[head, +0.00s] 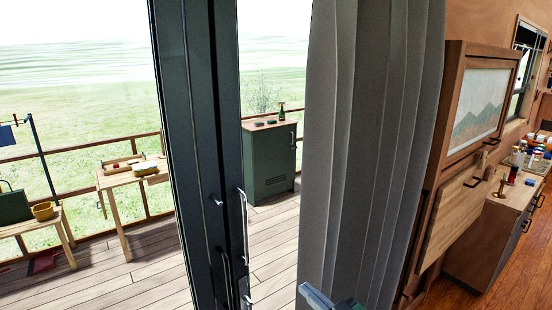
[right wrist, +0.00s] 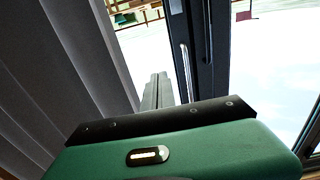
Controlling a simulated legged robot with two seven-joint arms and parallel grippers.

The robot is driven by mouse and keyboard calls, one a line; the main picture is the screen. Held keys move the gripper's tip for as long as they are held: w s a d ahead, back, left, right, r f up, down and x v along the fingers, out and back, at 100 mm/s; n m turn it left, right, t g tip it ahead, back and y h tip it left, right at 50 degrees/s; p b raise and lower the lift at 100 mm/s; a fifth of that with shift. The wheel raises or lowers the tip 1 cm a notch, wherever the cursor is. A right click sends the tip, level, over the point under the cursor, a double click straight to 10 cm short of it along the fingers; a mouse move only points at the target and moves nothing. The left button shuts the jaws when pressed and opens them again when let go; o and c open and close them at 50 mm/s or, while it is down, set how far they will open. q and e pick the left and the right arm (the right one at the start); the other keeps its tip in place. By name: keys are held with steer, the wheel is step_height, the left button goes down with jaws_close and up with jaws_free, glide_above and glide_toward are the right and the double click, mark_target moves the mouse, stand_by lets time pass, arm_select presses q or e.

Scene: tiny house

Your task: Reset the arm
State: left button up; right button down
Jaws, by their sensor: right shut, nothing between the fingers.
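My right gripper (head: 318,298) shows at the bottom edge of the head view, in front of the grey curtain. In the right wrist view its fingers (right wrist: 158,90) are together with nothing between them, beyond its green body. The fingertips point toward the dark door frame (right wrist: 202,50) and stand apart from the curtain (right wrist: 65,70) on the left. My left gripper is not in view.
The dark sliding door (head: 200,120) with metal handles stands left of the grey curtain (head: 365,130). Outside are a deck (head: 190,250), a wooden table (head: 118,180) and a green cabinet (head: 268,165). Indoors at right are a wooden fold-down panel (head: 455,215) and a counter (head: 510,195).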

steer(key=shift+w, duration=0.1)
steer(key=s+d+f+m+g+h, duration=0.4)
steer(key=s+d+f+m+h, duration=0.15)
steer(key=d+f+h, duration=0.4)
steer(key=s+d+f+m+g, duration=0.1)
steer(key=s+f+g, duration=0.2)
steer(key=s, duration=0.6)
steer(key=s+d+f+g+h, duration=0.1)
steer(key=s+f+g, duration=0.2)
steer(key=s, duration=0.7)
steer(key=shift+m+g, duration=0.35)
steer(key=shift+g, duration=0.65)
